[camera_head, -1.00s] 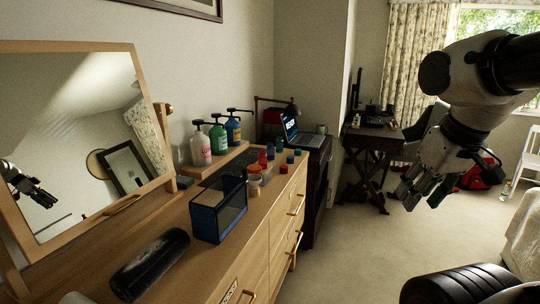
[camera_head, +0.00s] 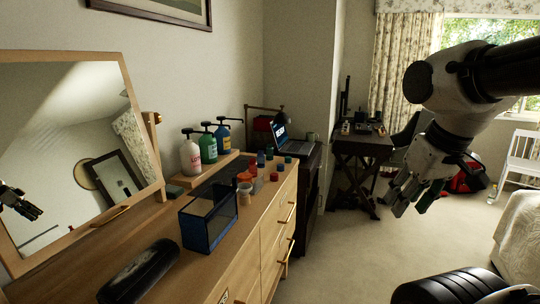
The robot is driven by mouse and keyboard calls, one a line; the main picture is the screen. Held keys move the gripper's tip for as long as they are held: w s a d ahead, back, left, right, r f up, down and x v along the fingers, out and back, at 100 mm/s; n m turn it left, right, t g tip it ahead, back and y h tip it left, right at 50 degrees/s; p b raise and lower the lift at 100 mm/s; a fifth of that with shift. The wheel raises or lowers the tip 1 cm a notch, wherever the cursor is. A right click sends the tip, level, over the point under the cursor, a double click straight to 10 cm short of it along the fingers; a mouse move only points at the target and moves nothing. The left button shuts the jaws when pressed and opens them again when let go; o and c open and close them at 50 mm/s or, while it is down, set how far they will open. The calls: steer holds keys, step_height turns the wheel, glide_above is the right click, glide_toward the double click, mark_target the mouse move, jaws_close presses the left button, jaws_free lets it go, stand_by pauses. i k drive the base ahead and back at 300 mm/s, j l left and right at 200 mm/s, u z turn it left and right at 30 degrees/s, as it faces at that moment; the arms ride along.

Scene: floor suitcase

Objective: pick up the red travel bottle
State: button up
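Several small red, orange, blue and green items stand on the wooden dresser top (camera_head: 172,228). Among them are a small red item (camera_head: 254,169) in the middle, an orange-red one (camera_head: 245,177) beside it, and red pieces nearer the front edge (camera_head: 274,177). They are too small to tell which one is the red travel bottle. My gripper (camera_head: 412,198) hangs in the air right of the dresser, well apart from these items. Its fingers point down and left, look spread apart, and hold nothing that I can see.
Pump bottles (camera_head: 206,148) stand at the wall, beside the mirror (camera_head: 75,150). A laptop (camera_head: 282,135) and dark desk (camera_head: 360,150) are behind. Carpet (camera_head: 345,250) is clear right of the dresser.

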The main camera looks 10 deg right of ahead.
mark_target(252, 164)
steer(key=u, duration=0.75)
steer(key=i+l+u, duration=0.2)
steer(key=l, duration=0.15)
steer(key=i+l+u, duration=0.2)
steer(key=l, duration=0.15)
steer(key=l+u, duration=0.2)
steer(key=l, duration=0.2)
steer(key=i+l+u, duration=0.2)
steer(key=l, duration=0.2)
steer(key=i+l, duration=0.1)
steer(key=l, duration=1.2)
steer(key=i+l+u, duration=0.1)
steer(key=l, duration=0.55)
